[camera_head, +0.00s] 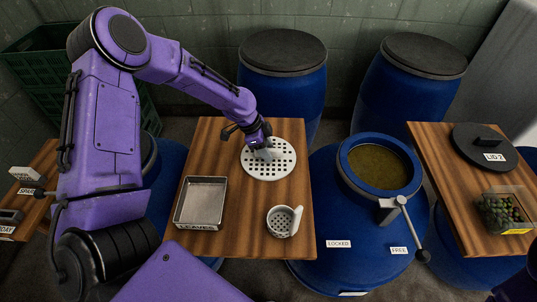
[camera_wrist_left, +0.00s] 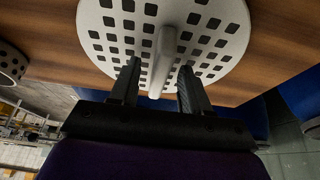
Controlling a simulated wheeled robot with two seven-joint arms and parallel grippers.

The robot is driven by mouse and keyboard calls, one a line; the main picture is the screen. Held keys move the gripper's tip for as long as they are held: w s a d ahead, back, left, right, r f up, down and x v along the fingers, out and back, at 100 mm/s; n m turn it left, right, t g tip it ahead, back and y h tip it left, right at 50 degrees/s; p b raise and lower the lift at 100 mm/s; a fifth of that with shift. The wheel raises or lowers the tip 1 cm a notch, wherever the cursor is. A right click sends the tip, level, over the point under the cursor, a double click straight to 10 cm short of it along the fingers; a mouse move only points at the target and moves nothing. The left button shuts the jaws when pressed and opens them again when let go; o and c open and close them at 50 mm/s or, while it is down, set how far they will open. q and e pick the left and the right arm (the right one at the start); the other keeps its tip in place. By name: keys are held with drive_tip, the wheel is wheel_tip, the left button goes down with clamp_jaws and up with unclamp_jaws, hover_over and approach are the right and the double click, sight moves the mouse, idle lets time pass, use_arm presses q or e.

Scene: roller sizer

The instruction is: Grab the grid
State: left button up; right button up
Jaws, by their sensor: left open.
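The grid (camera_head: 281,166) is a round white plate with many square holes. It lies flat on the far part of the middle wooden table. In the left wrist view the grid (camera_wrist_left: 95,30) has a pale upright handle (camera_wrist_left: 163,50) at its centre. My left gripper (camera_head: 262,152) is over the grid and open. In the left wrist view its two dark fingers (camera_wrist_left: 158,68) stand on either side of the handle, with a gap showing on both sides. In the head view the gripper hides most of the handle. My right gripper does not show.
A metal tray (camera_head: 201,198) and a white perforated cup (camera_head: 282,221) are on the same table (camera_head: 240,240). To the right stands an open blue barrel (camera_head: 350,240) with a lever (camera_head: 411,228). The right table holds a black lid (camera_head: 480,145) and a box of olives (camera_head: 505,210).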

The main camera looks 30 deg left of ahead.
use_arm(q)
drive_tip(key=shift+s, duration=0.1)
clamp_jaws()
